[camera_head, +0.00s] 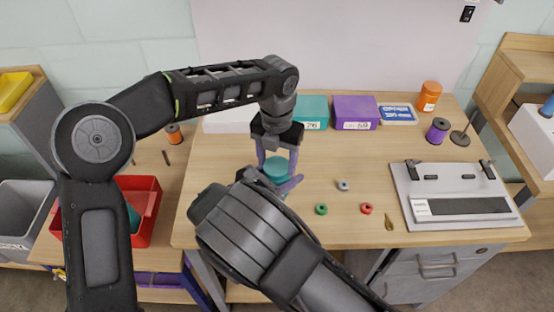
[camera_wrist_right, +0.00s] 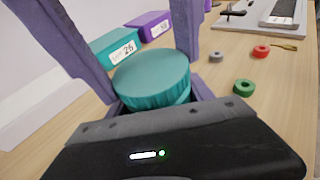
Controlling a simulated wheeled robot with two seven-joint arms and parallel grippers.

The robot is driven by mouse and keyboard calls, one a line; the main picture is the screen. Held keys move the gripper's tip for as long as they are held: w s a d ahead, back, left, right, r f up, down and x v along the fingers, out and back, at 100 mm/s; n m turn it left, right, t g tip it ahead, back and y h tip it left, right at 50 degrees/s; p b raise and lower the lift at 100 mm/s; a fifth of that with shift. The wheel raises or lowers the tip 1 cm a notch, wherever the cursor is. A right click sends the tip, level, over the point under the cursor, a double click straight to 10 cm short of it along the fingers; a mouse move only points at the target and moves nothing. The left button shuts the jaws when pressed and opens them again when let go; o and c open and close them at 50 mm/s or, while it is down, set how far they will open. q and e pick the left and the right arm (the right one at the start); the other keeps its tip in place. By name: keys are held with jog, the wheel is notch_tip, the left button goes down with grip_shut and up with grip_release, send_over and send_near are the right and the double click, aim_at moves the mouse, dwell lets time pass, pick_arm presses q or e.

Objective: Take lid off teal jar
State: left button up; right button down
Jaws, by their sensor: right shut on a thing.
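The teal jar stands upright on the wooden table. Its round teal lid (camera_head: 276,162) faces up in the head view, and it also shows large in the right wrist view (camera_wrist_right: 150,75). The jar body (camera_wrist_right: 178,98) is mostly hidden below the lid. My right gripper (camera_head: 287,186) comes in low from the front and is shut on the jar below the lid. My left gripper (camera_head: 278,160) points down from above. Its purple fingers are open on either side of the lid, and any contact with it is unclear.
A teal box (camera_head: 314,112) and a purple box (camera_head: 356,112) stand behind the jar. Green (camera_head: 321,209), grey (camera_head: 343,185) and red (camera_head: 366,208) rings lie to its right. A pale grey loom-like frame (camera_head: 457,196) sits at the right. A red bin (camera_head: 146,228) is at the left.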

pick_arm(q)
jog(key=c, duration=1)
jog(key=n, duration=0.3)
jog(key=shift+d+n, duration=0.1)
jog(key=shift+n, duration=0.2)
jog(key=shift+c, duration=0.2)
jog(key=o, duration=1.6)
jog(key=shift+c, duration=0.2)
jog(key=shift+r, duration=2.3)
jog(key=shift+r, duration=0.1)
jog(key=shift+c, duration=0.4)
